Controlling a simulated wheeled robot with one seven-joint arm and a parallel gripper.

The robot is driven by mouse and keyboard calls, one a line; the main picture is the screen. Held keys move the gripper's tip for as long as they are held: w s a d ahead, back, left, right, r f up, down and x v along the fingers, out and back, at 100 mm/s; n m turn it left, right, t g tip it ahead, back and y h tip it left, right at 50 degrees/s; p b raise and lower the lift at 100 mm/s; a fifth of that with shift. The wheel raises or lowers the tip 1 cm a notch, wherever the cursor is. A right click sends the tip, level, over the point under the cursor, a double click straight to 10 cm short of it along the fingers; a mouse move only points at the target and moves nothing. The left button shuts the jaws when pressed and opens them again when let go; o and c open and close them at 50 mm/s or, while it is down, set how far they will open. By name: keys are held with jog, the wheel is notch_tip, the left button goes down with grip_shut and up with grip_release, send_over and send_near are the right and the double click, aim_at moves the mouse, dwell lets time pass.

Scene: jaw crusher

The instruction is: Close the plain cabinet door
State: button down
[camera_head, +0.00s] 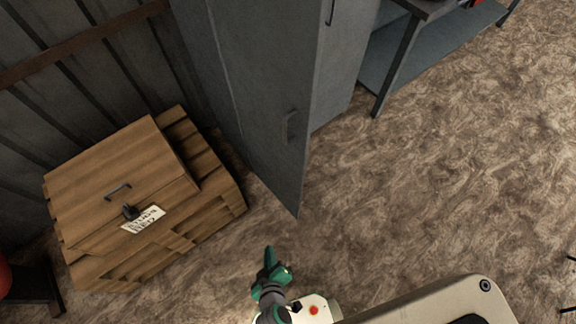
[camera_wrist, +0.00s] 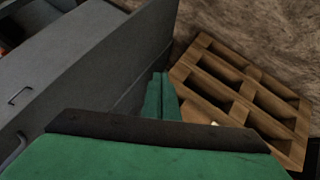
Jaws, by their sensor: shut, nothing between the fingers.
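A plain grey cabinet door (camera_head: 262,95) stands swung open in the head view, its lower corner reaching out over the floor. Its handle (camera_head: 290,125) is near its free edge. The cabinet front (camera_head: 342,70) is behind it to the right, with another handle (camera_head: 330,12). My gripper (camera_head: 270,256) is shut and empty, low in the picture, just below and left of the door's bottom corner, apart from it in the picture. In the wrist view my green fingers (camera_wrist: 161,97) are together, beside a grey panel (camera_wrist: 110,65); whether they touch it cannot be told.
A wooden crate (camera_head: 120,185) with a handle and a label stands left of the door. A slatted wooden pallet (camera_wrist: 245,90) shows in the wrist view. A grey table (camera_head: 400,60) stands at the upper right. The patterned floor (camera_head: 450,170) on the right is clear.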

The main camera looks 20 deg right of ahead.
jog(key=w+d+f+n+g+h, duration=0.1)
jog(key=w+d+f+n+h, duration=0.2)
jog(key=w, duration=0.4)
jog(key=m+g+h, duration=0.2)
jog(key=m+h, duration=0.3)
jog(key=h, duration=0.7)
send_near(297, 161)
jog(key=x, duration=0.6)
jog(key=shift+w+d, duration=0.1)
jog(key=shift+d, duration=0.1)
